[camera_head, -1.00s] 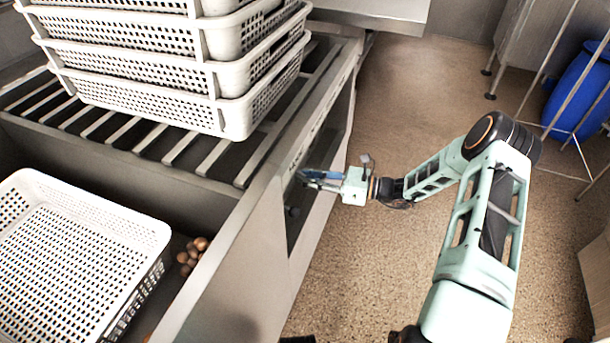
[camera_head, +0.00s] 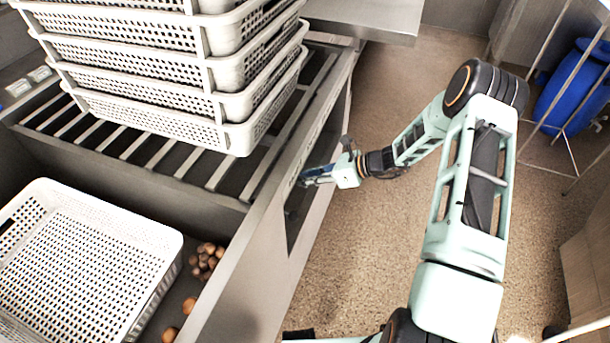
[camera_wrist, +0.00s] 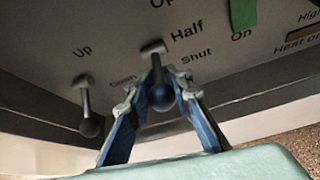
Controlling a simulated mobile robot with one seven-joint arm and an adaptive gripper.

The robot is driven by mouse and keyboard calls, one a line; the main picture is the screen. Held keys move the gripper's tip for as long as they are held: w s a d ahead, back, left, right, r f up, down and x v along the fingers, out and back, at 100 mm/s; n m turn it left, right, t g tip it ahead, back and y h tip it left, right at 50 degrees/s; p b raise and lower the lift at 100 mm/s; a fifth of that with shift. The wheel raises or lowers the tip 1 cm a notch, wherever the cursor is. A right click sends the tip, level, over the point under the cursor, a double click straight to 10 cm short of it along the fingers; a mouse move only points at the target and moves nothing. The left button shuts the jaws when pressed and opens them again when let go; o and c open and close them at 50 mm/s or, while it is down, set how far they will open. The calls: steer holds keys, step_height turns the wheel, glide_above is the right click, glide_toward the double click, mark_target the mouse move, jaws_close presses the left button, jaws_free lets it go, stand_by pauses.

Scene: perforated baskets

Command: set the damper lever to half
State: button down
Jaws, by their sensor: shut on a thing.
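The damper lever (camera_wrist: 161,92) is a dark rod with a round knob, standing out from the grey panel in the wrist view. Its base plate lies just left of the words Half and Shut, with a partly cut-off "Op" above. My gripper (camera_wrist: 160,100) has its two blue fingers closed around the rod near the knob. In the head view my gripper (camera_head: 318,176) is at the side face of the counter, and the lever is too small to make out there. I cannot tell exactly which mark the lever stands at.
A second lever (camera_wrist: 88,115) marked Up and Down stands left of the damper lever. A green piece (camera_wrist: 243,14) is by On. Stacked white baskets (camera_head: 240,135) stand on the slatted counter; another basket (camera_head: 165,240) lies at lower left. The floor (camera_head: 390,70) right of the counter is mostly clear.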

stand_by(0.3)
steer(key=c, duration=1.7)
jaws_free()
steer(key=v, duration=1.2)
